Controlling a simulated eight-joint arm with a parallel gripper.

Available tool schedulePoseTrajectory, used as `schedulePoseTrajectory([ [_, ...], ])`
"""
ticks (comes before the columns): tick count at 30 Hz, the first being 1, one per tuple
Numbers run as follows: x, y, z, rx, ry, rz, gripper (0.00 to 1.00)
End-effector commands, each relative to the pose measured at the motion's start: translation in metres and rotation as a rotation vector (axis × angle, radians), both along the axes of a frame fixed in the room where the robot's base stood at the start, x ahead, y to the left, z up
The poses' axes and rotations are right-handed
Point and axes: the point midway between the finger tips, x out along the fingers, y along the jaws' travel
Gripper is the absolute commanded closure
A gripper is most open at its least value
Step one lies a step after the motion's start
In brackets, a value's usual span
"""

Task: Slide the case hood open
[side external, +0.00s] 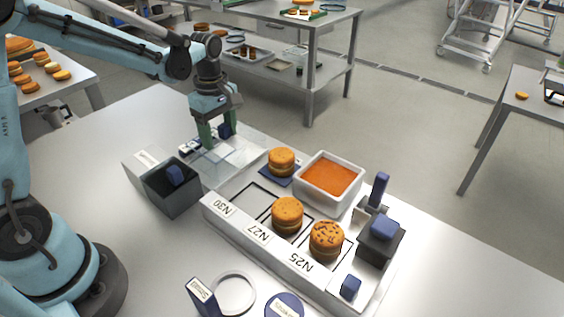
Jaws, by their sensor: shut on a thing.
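The case is a long pale tray (236,226) with marked places labelled N30, N27 and N25. A clear, see-through panel (229,158), which looks like the hood, lies at its far left end. The panel's exact edges are hard to make out. My gripper (216,138) points down at this panel with its green fingers. The fingers are shut on a small dark blue piece, seemingly the hood's handle (225,130), partly hidden by them. The N27 and N25 places hold filled rounds (287,214) (326,240) and show uncovered; N30 looks empty.
A dark grey box (172,194) with a blue knob stands left of the tray. A white tub of orange filling (332,178) and a round on a blue pad (281,161) are behind it. Blue-handled tools (379,190) stand right. A ring (233,294) lies in front.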

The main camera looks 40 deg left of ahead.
Motion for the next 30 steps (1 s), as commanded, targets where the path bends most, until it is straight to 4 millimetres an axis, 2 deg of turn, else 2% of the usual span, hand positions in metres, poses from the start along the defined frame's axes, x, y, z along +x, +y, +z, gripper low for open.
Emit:
schedulePoseTrajectory([
  [1,-0.002,0.0,-0.0064,0.0,-0.012,-0.001,0.52],
  [30,-0.0106,0.0006,-0.0064,0.002,-0.012,-0.001,0.52],
])
